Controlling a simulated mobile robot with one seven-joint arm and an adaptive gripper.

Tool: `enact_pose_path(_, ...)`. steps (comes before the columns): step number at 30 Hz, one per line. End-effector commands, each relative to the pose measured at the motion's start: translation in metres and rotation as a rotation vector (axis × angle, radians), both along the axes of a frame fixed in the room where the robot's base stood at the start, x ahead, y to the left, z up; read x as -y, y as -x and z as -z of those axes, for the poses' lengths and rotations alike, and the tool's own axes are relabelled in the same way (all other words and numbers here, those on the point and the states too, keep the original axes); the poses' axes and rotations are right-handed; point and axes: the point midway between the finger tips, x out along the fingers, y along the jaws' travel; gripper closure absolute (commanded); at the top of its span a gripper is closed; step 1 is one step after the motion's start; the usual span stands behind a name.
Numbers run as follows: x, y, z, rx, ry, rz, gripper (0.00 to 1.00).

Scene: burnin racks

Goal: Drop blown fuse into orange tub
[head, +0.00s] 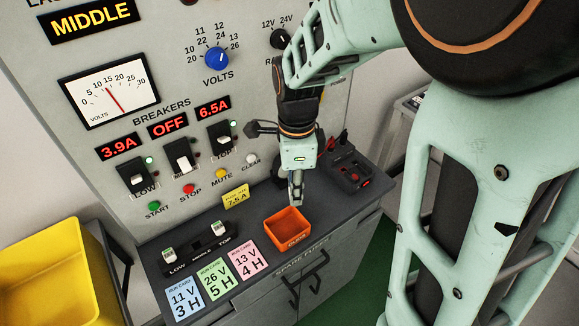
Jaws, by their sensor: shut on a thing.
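The orange tub (288,236) stands on the dark ledge below the panel, near the ledge's front edge. My gripper (297,198) points down above the back right part of the tub. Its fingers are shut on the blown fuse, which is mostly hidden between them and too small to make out. White fuses stand in the LOW holder (168,257) and the TOP holder (219,230). The MIDDLE holder between them shows no white fuse.
Run cards (215,280) lie left of the tub, and a yellow note (236,196) stands behind it. A black unit with red terminals (352,172) is to the right. A yellow bin (45,270) is at far left. The MIDDLE breaker display (168,126) reads OFF.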

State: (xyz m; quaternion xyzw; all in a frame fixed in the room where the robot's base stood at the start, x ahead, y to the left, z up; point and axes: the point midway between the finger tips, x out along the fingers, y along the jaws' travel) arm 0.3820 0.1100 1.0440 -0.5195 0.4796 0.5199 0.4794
Motion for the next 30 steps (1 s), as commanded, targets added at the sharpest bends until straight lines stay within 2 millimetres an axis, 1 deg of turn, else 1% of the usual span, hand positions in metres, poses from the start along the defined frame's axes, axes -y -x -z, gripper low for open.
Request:
enact_pose_path(12,0.000,0.000,0.045,0.000,0.000,0.001,0.98)
enact_pose_path(15,0.000,0.000,0.054,0.001,0.000,0.001,0.98)
enact_pose_path(19,0.000,0.000,0.058,0.001,0.000,0.001,0.98)
enact_pose_path(26,0.000,0.000,0.057,0.001,0.000,0.001,0.98)
enact_pose_path(27,0.000,0.000,0.057,0.001,0.000,0.001,0.80)
enact_pose_path(30,0.000,0.000,0.057,0.001,0.000,0.001,0.69)
